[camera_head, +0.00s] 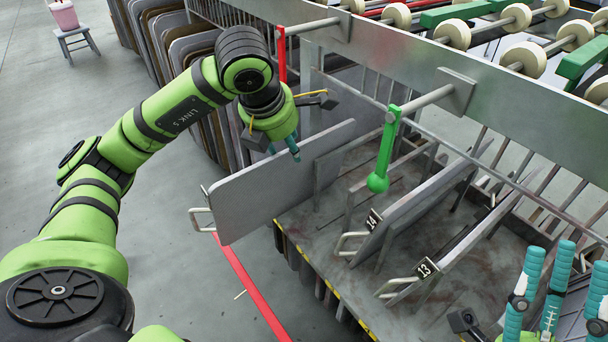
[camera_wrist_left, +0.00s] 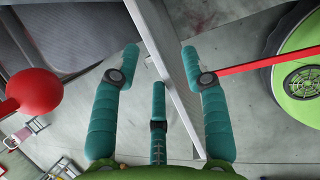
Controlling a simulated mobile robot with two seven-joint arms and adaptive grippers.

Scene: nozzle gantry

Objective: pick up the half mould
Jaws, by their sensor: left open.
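The half mould (camera_head: 265,190) looks to be the large flat grey plate with a wire handle (camera_head: 201,211) at its near end, standing upright and jutting out of the rack in the head view. My left gripper (camera_head: 288,148) is over its upper edge, fingers pointing down. In the left wrist view the left gripper (camera_wrist_left: 163,62) is open, with the edge of a grey plate (camera_wrist_left: 168,65) running between its fingers; I cannot tell whether they touch it. My right gripper (camera_head: 567,285) is at the lower right of the head view, fingers apart, with nothing visible between them.
Plates tagged 14 (camera_head: 415,205) and 13 (camera_head: 470,240) stand in the rack to the right. A green lever (camera_head: 384,150) and a red lever (camera_head: 282,55) hang from the gantry beam (camera_head: 400,55). A stool (camera_head: 75,40) stands far left. Floor left of the rack is clear.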

